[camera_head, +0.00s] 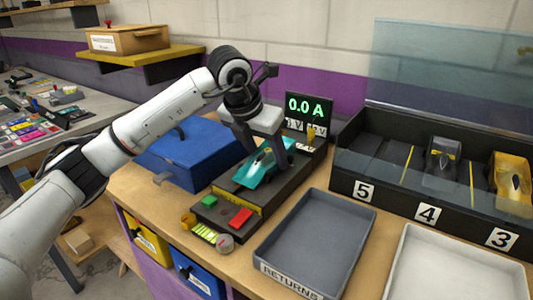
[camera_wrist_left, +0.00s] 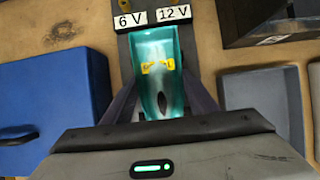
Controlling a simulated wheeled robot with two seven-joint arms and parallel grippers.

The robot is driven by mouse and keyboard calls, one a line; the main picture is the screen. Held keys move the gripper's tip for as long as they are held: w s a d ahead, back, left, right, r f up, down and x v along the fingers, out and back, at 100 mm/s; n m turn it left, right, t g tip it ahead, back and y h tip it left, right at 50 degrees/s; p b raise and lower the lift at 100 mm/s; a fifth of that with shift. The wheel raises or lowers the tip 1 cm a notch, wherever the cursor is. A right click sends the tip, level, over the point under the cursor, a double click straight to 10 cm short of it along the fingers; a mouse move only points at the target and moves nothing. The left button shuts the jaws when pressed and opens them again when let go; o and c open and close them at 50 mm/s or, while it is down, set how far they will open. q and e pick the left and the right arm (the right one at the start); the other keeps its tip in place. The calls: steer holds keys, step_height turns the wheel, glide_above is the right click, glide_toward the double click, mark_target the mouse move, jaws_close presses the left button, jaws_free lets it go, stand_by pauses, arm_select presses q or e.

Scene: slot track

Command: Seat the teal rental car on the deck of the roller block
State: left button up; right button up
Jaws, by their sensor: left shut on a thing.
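The teal car (camera_head: 262,167) is in my left gripper (camera_head: 264,152), over the deck of the dark roller block (camera_head: 228,198). My left gripper is shut on the car, its fingers along the car's sides. In the left wrist view the teal car (camera_wrist_left: 158,70) lies between the two fingers (camera_wrist_left: 160,100), pointing toward the 6 V and 12 V labels. I cannot tell whether the car touches the deck. The gripper hides part of the car and deck. My right gripper is not in view.
A display reading 0.0 A (camera_head: 308,107) stands behind the block. A blue box (camera_head: 185,150) is to the left, the grey RETURNS tray (camera_head: 318,235) to the right. A white tray (camera_head: 450,270) and a numbered rack (camera_head: 400,195) with cars stand farther right. Green and red buttons (camera_head: 240,217) are at the block's front.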

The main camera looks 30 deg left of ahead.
arm_select(q)
steer(key=shift+f, duration=0.1)
steer(key=o, duration=1.3)
steer(key=shift+c, duration=0.2)
steer(key=shift+r+p, duration=0.75)
steer(key=shift+r, duration=0.25)
steer(key=shift+r+p, duration=0.95)
steer(key=shift+r, duration=0.3)
steer(key=shift+r+p, duration=2.1)
steer(key=shift+r, duration=0.65)
